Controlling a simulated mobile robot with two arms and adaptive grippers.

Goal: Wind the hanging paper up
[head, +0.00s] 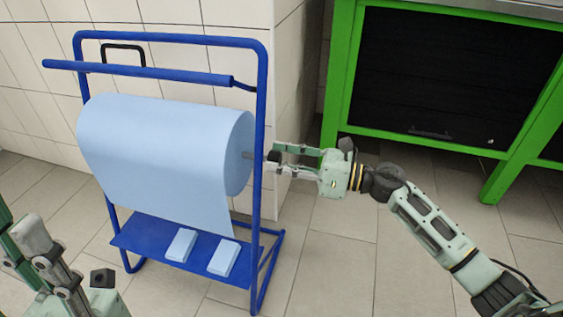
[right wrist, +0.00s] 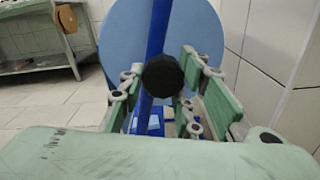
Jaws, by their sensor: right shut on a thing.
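A big roll of light blue paper (head: 160,130) hangs in a blue metal stand (head: 262,120). A loose sheet hangs from the roll down to just above the stand's lower shelf. My right gripper (head: 276,161) is at the right end of the roll's axle, outside the stand's upright. It is shut on a black knob (right wrist: 163,76), which shows between its fingers in the right wrist view, with the round end of the roll (right wrist: 200,35) behind it. My left gripper (head: 70,270) is at the lower left of the head view, partly cut off, clear of the stand.
The stand's lower shelf (head: 150,238) holds two light blue packs (head: 182,245). A blue bar (head: 140,72) crosses above the roll. A green-framed dark cabinet (head: 430,75) stands at the right. A tiled wall is behind, with open floor around.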

